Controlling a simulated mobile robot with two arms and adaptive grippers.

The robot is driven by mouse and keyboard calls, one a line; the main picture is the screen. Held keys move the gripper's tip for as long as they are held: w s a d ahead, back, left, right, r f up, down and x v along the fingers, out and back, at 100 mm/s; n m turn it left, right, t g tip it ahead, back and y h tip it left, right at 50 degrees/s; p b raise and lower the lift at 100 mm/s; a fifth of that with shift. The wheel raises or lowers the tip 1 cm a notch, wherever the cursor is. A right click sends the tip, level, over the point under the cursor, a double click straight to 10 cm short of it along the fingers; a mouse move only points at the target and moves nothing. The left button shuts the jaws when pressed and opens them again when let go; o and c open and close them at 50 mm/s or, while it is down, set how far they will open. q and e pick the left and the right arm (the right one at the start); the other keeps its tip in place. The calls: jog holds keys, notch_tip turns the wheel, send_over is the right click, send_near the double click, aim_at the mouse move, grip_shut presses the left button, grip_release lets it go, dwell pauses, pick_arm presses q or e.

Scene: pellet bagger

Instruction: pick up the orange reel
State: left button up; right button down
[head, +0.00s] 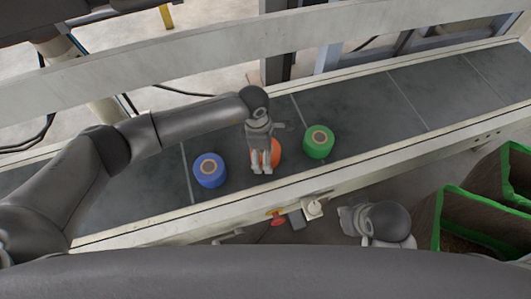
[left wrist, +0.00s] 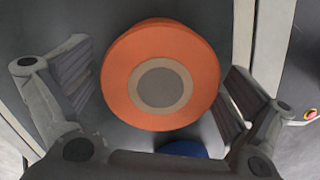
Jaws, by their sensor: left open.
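The orange reel (head: 275,153) stands on the grey conveyor belt between two other reels, partly hidden by my left gripper in the head view. In the left wrist view the orange reel (left wrist: 160,85) shows its round top with a tan ring and grey centre. My left gripper (head: 262,170) is over it, pointing down. In the left wrist view the left gripper's fingers (left wrist: 158,85) are spread open on either side of the reel, with a gap on the left. Part of my right arm (head: 380,222) shows below the conveyor; its fingers cannot be made out.
A blue reel (head: 209,170) stands left of the orange one and a green reel (head: 318,142) stands to the right. A pale rail (head: 180,228) runs along the belt's near edge. A red button (head: 277,219) sits below it. Green-edged bins (head: 483,205) stand at right.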

pick_arm(q)
jog(key=shift+f, duration=0.5)
jog(key=shift+d, duration=0.1)
jog(key=c, duration=1.1)
jog(key=shift+r, duration=0.1)
jog(key=shift+c, duration=0.2)
